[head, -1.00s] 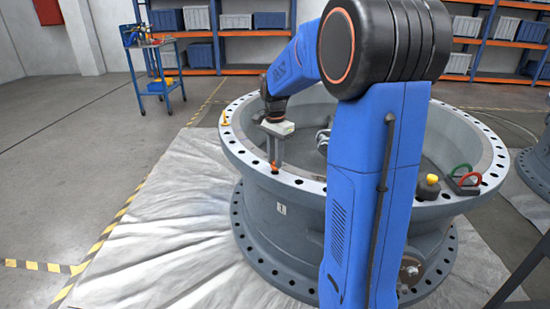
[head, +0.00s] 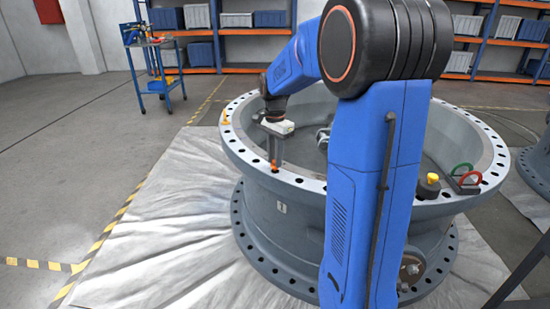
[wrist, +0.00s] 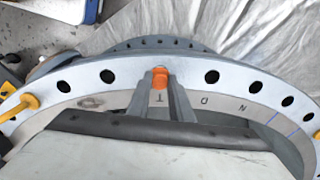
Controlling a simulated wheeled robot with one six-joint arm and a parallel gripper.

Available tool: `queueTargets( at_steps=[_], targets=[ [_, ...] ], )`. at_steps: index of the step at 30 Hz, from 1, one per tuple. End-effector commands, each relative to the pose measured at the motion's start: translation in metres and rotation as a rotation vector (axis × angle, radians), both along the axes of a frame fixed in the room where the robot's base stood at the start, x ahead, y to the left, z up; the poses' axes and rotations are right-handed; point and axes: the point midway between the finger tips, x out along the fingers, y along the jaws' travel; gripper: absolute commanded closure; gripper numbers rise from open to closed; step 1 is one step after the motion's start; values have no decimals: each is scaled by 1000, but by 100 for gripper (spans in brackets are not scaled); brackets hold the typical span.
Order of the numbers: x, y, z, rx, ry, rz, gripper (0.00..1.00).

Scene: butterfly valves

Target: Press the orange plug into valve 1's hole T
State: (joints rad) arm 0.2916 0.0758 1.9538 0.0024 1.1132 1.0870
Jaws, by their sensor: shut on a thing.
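Valve 1 is a large grey ring-shaped body whose top flange (head: 235,146) has a row of dark holes. The orange plug (wrist: 160,78) is held between the fingertips of my gripper (wrist: 163,84), shut on it. It sits over the flange, in line with the hole row and beside the letter T stamped on the inner band. The hole beneath is hidden. In the head view the plug (head: 274,164) shows small at the near-left rim, below my gripper (head: 275,152). I cannot tell whether its tip is inside the hole.
A yellow-orange pin (head: 225,118) stands on the flange at left. A yellow-topped dark piece (head: 430,183) and red and green looped items (head: 464,177) rest on the right rim. A blue cart (head: 155,75) and shelving stand behind. White sheeting covers the floor around the valve.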

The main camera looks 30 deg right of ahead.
Motion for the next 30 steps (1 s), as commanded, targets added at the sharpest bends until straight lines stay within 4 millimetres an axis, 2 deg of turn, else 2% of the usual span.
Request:
queueTargets(
  at_steps=[30],
  targets=[
    [0,0,-14,0,0,0,100]
  ],
)
